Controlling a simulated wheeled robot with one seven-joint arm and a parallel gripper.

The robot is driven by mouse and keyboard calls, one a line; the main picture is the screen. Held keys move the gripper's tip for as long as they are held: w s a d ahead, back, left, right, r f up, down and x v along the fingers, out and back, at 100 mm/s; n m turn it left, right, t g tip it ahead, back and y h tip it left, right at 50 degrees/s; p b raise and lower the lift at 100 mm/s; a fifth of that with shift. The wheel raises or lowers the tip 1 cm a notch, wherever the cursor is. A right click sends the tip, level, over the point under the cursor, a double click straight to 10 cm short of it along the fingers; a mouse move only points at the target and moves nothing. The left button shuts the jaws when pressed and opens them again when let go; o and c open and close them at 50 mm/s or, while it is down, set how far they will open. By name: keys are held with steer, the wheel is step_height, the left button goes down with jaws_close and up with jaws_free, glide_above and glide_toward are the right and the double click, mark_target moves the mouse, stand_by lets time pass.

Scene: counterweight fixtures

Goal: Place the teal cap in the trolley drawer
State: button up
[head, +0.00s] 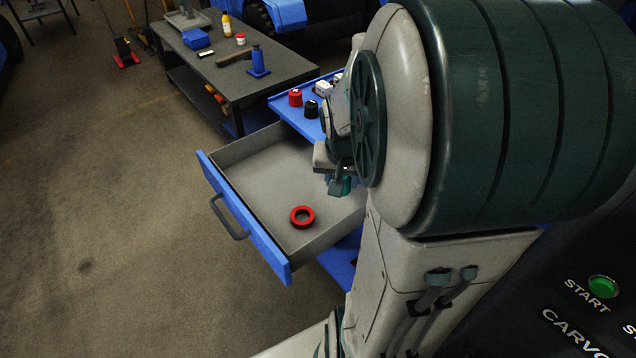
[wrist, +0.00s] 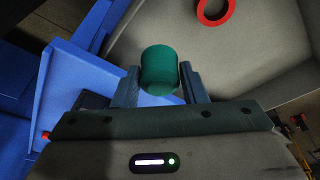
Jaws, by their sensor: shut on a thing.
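The teal cap (wrist: 159,70) is held between the two fingers of my gripper (wrist: 159,82) in the wrist view. In the head view my gripper (head: 341,186) is at the right side of the open drawer, mostly hidden by my arm, with a bit of teal showing at its fingers. The trolley drawer (head: 240,224) is pulled open, with grey inside and a blue front. A red ring (head: 302,217) lies on its floor and also shows at the top of the wrist view (wrist: 215,10). I cannot tell the cap's exact height above the drawer.
The blue trolley top (head: 284,105) holds a red cap (head: 295,97), a black cap (head: 311,109) and white boxes. A workbench (head: 262,84) with bottles and tools stands behind. The drawer floor is clear apart from the ring. Open floor lies to the left.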

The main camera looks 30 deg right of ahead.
steer(key=b, duration=0.2)
glide_above(309, 189)
steer(key=s, duration=0.1)
steer(key=f, duration=0.7)
steer(key=shift+a, duration=0.3)
steer(key=shift+f+b, duration=0.35)
steer(key=shift+f, duration=1.55)
steer(key=shift+f, duration=0.1)
steer(key=shift+f, duration=0.15)
steer(key=o, duration=0.7)
